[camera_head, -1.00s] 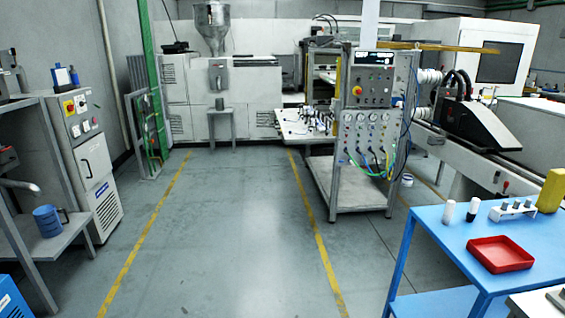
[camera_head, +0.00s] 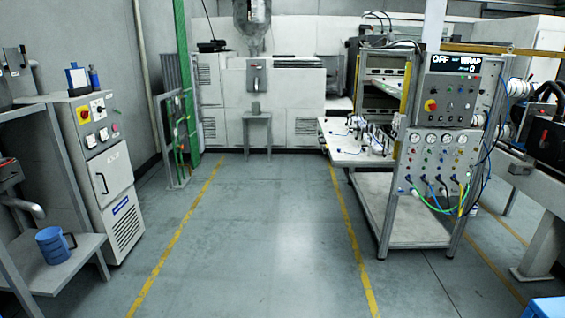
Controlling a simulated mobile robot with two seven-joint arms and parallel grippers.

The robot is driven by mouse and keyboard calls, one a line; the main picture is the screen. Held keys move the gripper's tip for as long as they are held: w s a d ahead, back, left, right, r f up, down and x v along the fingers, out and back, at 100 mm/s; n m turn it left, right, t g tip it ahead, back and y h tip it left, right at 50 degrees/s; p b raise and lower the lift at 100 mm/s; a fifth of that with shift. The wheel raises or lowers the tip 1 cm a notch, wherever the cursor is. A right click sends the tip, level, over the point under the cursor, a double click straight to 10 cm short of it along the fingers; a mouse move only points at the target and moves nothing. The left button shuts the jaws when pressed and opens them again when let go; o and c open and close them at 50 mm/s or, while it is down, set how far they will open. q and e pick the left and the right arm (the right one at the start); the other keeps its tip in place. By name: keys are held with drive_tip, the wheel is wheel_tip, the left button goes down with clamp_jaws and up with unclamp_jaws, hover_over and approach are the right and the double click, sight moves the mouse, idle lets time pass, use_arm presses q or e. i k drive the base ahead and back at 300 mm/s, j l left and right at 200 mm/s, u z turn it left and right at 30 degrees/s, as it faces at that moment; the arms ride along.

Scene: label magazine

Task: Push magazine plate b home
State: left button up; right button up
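No part that I can make out as magazine plate b shows in the head view. A machine stand with a control panel (camera_head: 447,95) and a row of gauges (camera_head: 432,141) stands at the right. Its display reads "OFF" and "WRAP". A pale work table (camera_head: 345,152) juts from its left side with several small fittings (camera_head: 370,136) on it, too small to tell apart. Neither of my grippers is in the picture.
Open grey floor (camera_head: 255,225) lies ahead between two yellow lines. A white cabinet (camera_head: 108,180) and a shelf with a blue mug (camera_head: 54,245) stand at the left. A blue corner (camera_head: 545,308) shows at the lower right.

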sight(351, 154)
drive_tip(key=i, duration=1.45)
drive_tip(key=i+z, duration=0.15)
drive_tip(key=i, duration=0.55)
drive_tip(key=i+j+z, duration=0.15)
drive_tip(key=i, duration=0.5)
drive_tip(key=i+j+z, duration=0.35)
drive_tip(key=i, duration=0.15)
